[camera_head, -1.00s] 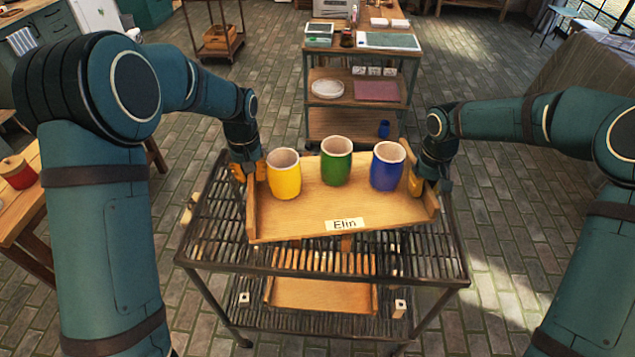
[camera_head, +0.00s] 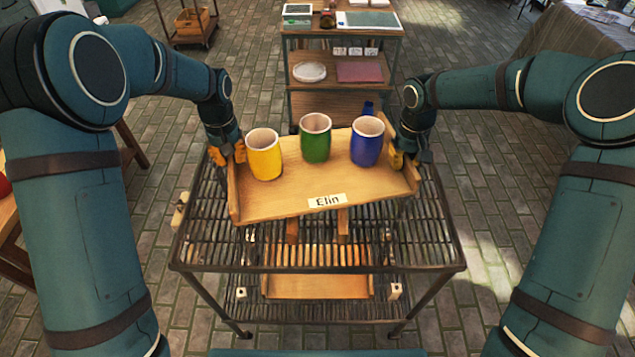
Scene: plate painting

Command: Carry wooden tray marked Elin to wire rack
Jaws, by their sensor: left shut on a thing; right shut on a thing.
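The wooden tray marked Elin (camera_head: 275,205) is held between my two grippers above the wire rack (camera_head: 420,245). It is tilted a little, its right side higher in the picture. A yellow cup (camera_head: 265,158), a green cup (camera_head: 316,142) and a blue cup (camera_head: 366,145) stand upright on it. My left gripper (camera_head: 232,152) is shut on the tray's left end. My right gripper (camera_head: 404,160) is shut on its right end. Part of the rack's top is hidden under the tray.
Another wooden tray (camera_head: 318,286) lies on the rack's lower shelf. A shelf unit (camera_head: 340,72) with a white plate (camera_head: 309,72) stands behind the rack. A wooden table edge is at the left. Open brick floor surrounds the rack.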

